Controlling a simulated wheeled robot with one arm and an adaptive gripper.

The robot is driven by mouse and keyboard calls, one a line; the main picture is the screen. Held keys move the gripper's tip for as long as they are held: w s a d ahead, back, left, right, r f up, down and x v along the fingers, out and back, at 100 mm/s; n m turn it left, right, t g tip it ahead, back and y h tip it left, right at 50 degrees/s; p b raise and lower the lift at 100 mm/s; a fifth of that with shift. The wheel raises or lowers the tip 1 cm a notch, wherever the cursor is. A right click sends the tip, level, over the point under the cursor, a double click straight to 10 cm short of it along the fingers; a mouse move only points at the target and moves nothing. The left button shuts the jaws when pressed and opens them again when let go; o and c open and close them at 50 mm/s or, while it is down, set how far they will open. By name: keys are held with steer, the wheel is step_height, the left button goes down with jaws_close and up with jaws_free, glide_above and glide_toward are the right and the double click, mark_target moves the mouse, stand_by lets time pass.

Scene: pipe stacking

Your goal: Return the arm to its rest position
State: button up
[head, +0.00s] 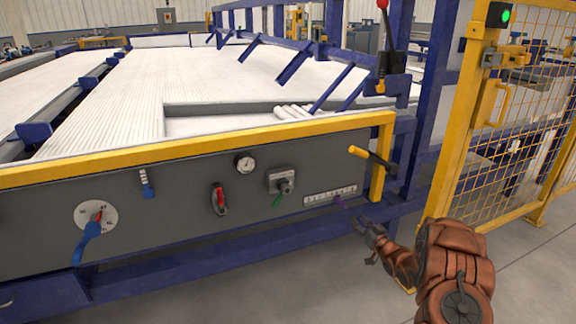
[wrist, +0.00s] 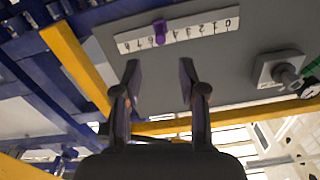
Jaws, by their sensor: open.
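My gripper (head: 366,228) is at the lower right in the head view, in front of the right end of the grey control panel (head: 130,220). In the wrist view its two fingers (wrist: 160,85) are spread apart with nothing between them. Beyond the fingertips is a white numbered scale (wrist: 200,30) with a purple slider (wrist: 160,33), apart from the fingers. The scale also shows in the head view (head: 322,196), just up and left of the gripper. My brown arm reaches in from the lower right corner.
The panel also carries a blue-handled dial (head: 95,217), a red switch (head: 219,199), a gauge (head: 245,163) and a grey knob (head: 284,184). A yellow-handled lever (head: 370,156) sits above the gripper. A yellow mesh fence (head: 530,110) stands at the right. Open floor lies below it.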

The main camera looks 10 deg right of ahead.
steer(key=s+a+r+g+h+p, duration=0.25)
steer(key=r+p, duration=0.35)
steer(key=r, duration=0.5)
steer(key=s+a+r+g+h+p, duration=0.15)
steer(key=r+g+p, duration=0.25)
steer(key=r+p, duration=0.5)
steer(key=s+a+r+g+h+p, duration=0.1)
steer(key=s+a+r+g+p, duration=0.2)
steer(key=s+r, duration=0.55)
steer(key=s+a+r+g+p, duration=0.3)
steer(key=s+a+r+p, duration=0.3)
steer(key=s, duration=0.8)
steer(key=s+a+r+g+y+p, duration=0.1)
steer(key=s+a+r+g+p, duration=0.2)
steer(key=s, duration=1.2)
steer(key=s+a+r+g+y+p, duration=0.1)
steer(key=s+a+r+g+p, duration=0.3)
steer(key=s+a+r+p, duration=0.4)
steer(key=s+a+r, duration=0.3)
steer(key=s+r, duration=0.3)
steer(key=r, duration=0.2)
steer(key=shift+s+a+n+p, duration=0.25)
steer(key=shift+a+n+p, duration=0.05)
steer(key=shift+a+p, duration=0.1)
steer(key=shift+r, duration=0.1)
